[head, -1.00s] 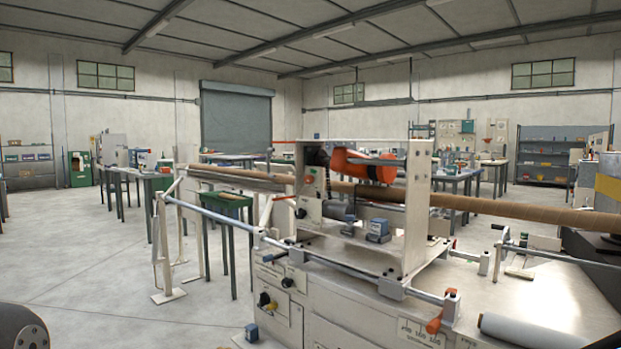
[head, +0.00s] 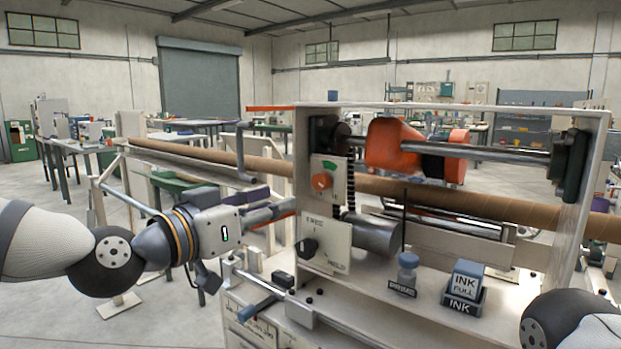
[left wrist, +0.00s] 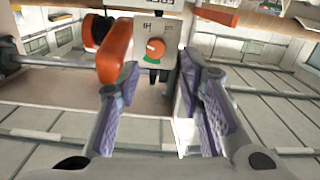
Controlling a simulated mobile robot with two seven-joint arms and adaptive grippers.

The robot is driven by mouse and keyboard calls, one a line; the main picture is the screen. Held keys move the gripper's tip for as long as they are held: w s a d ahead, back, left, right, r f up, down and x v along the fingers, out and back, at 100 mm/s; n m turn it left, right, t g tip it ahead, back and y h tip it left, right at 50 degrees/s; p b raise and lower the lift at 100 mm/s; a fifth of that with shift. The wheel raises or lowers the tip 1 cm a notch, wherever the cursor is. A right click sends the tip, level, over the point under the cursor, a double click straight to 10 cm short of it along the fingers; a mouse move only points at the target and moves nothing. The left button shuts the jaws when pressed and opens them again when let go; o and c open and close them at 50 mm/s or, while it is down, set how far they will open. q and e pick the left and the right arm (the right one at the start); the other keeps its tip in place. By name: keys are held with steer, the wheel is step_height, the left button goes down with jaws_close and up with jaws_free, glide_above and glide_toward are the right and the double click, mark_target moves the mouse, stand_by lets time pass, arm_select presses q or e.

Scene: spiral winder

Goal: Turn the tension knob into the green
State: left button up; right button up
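The tension knob (head: 322,181) is a round orange knob on a pale upright plate, on the left post of the machine frame. A green patch (head: 329,166) shows above it on the plate. In the left wrist view, the picture is turned over, so the knob (left wrist: 155,47) appears with the green patch below it. Its exact pointing is too small to tell. My left gripper (head: 285,207) is just left of and below the knob, apart from it. In the left wrist view its purple-padded fingers (left wrist: 160,82) are spread with nothing between them. My right gripper is out of view.
A bent grey crank (head: 243,150) rises near my left gripper.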

mark_target(318, 182)
arm_select(q)
steer(key=x, duration=0.3)
steer(key=b+x, duration=0.1)
steer(key=x, duration=0.6)
steer(key=shift+w+d+r+b, duration=0.1)
steer(key=shift+d+r+b, duration=0.2)
steer(key=shift+d+r, duration=0.15)
steer(key=shift+w+d+r, duration=0.15)
steer(key=shift+w+d, duration=0.15)
steer(key=shift+w, duration=0.05)
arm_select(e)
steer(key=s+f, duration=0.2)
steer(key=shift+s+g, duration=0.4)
arm_select(q)
jaws_close()
